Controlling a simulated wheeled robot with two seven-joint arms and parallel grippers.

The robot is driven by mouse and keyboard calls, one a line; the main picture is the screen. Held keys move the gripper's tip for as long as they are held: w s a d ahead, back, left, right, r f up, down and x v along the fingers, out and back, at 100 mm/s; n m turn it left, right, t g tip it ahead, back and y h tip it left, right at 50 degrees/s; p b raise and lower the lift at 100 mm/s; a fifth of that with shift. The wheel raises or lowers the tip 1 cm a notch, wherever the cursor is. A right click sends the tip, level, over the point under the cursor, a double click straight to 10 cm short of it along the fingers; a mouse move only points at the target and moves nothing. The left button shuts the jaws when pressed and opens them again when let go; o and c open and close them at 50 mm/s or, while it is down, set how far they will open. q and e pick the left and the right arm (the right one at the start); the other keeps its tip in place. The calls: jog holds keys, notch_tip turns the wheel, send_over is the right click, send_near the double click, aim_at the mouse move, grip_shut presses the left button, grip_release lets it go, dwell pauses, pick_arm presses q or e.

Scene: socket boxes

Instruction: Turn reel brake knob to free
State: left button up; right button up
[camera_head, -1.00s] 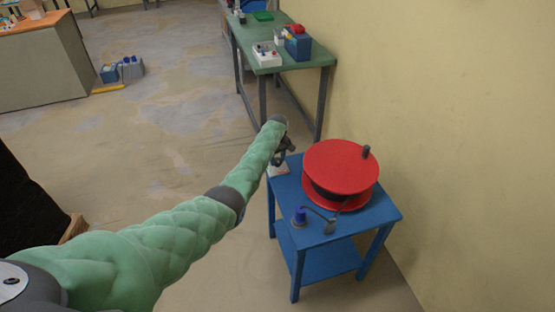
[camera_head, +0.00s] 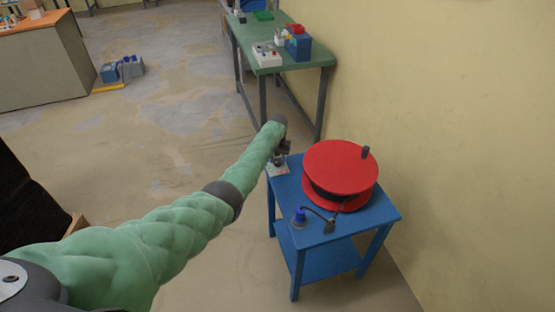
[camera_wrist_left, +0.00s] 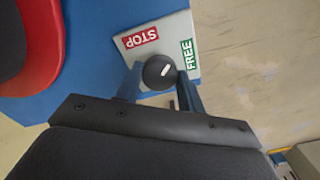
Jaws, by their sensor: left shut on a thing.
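The reel brake knob (camera_wrist_left: 158,72) is a round black knob with a white mark, on a pale plate (camera_wrist_left: 172,33) with a red STOP label (camera_wrist_left: 139,37) and a green FREE label (camera_wrist_left: 188,54). The white mark slants up toward the right, toward the FREE side. My left gripper (camera_wrist_left: 160,82) is shut on the knob, one finger on each side. In the head view my left gripper (camera_head: 283,150) is over the plate (camera_head: 278,169) at the blue stand's left corner. The red reel (camera_head: 340,167) sits on the stand. My right gripper is not in view.
The blue stand (camera_head: 370,222) also carries a blue plug (camera_head: 299,216) on a dark cable. A green table (camera_head: 300,66) with boxes stands behind, against the yellow wall. Open floor (camera_head: 170,110) lies to the left.

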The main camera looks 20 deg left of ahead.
pick_arm(q)
jog(key=m, duration=0.3)
jog(key=shift+r, duration=0.1)
jog(key=shift+m, duration=0.8)
jog(key=m, duration=0.2)
jog(key=shift+m, duration=1.1)
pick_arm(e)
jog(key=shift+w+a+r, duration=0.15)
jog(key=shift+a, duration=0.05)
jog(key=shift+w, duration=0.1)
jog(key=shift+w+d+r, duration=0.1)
pick_arm(q)
jog(key=o, duration=1)
jog(key=shift+c, duration=0.2)
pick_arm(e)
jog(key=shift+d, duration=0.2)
